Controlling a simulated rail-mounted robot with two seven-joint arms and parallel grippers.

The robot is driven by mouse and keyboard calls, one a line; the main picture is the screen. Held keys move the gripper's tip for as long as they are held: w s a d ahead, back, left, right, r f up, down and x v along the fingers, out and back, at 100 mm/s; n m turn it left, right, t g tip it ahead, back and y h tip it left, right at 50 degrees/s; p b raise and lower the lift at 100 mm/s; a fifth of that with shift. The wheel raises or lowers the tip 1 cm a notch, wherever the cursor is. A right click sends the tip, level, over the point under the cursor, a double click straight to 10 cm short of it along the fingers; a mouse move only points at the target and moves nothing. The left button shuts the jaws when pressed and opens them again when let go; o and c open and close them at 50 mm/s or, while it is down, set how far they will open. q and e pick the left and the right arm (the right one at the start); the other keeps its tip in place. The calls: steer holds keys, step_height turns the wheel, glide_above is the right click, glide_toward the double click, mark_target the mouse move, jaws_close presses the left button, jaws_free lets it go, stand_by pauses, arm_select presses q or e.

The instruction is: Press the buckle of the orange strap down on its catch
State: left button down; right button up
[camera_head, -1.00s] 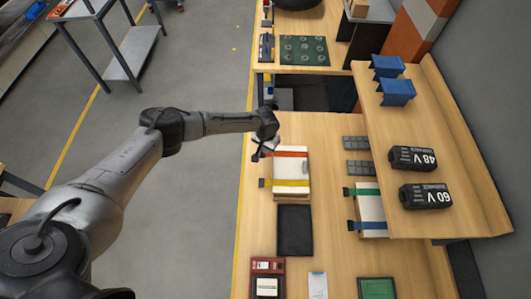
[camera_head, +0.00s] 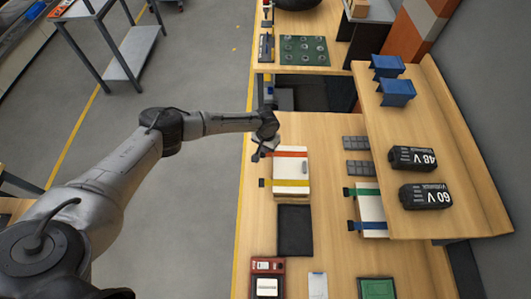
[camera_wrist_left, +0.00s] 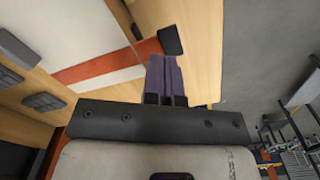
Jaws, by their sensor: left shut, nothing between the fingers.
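A white box (camera_head: 289,170) lies on the wooden bench with an orange strap (camera_head: 289,154) and a yellow strap (camera_head: 286,183) across it. My left gripper (camera_head: 257,156) is at the box's left side, by the end of the orange strap. In the left wrist view its fingers (camera_wrist_left: 166,78) are shut and empty. There the orange strap (camera_wrist_left: 95,69) runs over the box edge toward a dark block (camera_wrist_left: 170,40), apparently its buckle, just beyond the fingertips. I cannot tell whether the fingers touch it or how far it stands off its catch. My right gripper is out of view.
A second white box (camera_head: 370,207) with green and blue straps lies to the right, partly under a shelf holding two black batteries (camera_head: 425,195). A black tray (camera_head: 295,231) lies below the strapped box. Open floor (camera_head: 205,235) lies left of the bench.

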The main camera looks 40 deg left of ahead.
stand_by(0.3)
arm_select(q)
steer(key=shift+f, duration=0.15)
steer(key=shift+f+b, duration=1.45)
steer(key=shift+f, duration=0.5)
steer(key=shift+a+r, duration=0.1)
